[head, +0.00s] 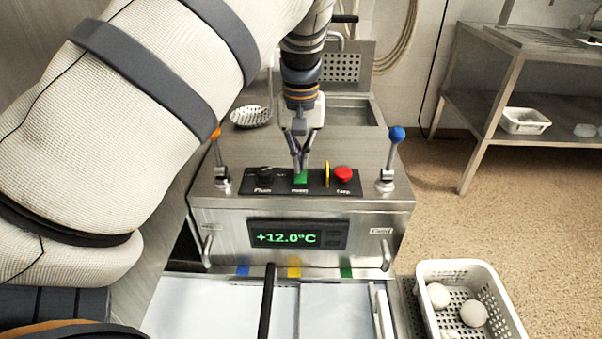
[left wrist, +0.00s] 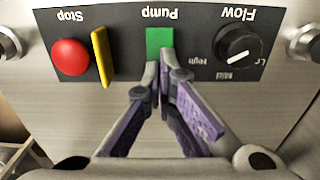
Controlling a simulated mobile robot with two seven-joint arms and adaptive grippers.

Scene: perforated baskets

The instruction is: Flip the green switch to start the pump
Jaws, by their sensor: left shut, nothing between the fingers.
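The green switch (head: 300,178) sits on the black control panel of the steel machine, labelled "Pump" in the left wrist view. It also shows in the left wrist view (left wrist: 159,41), between the yellow piece and the black knob. My left gripper (head: 299,168) points down with its fingertips shut together and empty. In the left wrist view the fingertips (left wrist: 165,62) are right at the near edge of the green switch and cover part of it. I cannot tell whether they touch it. My right gripper is not in view.
Beside the switch are a red stop button (head: 343,174), an upright yellow piece (head: 326,174) and a black flow knob (head: 264,173). Levers with orange (head: 216,133) and blue (head: 397,134) balls flank the panel. A white perforated basket (head: 425,315) with eggs stands at the lower right.

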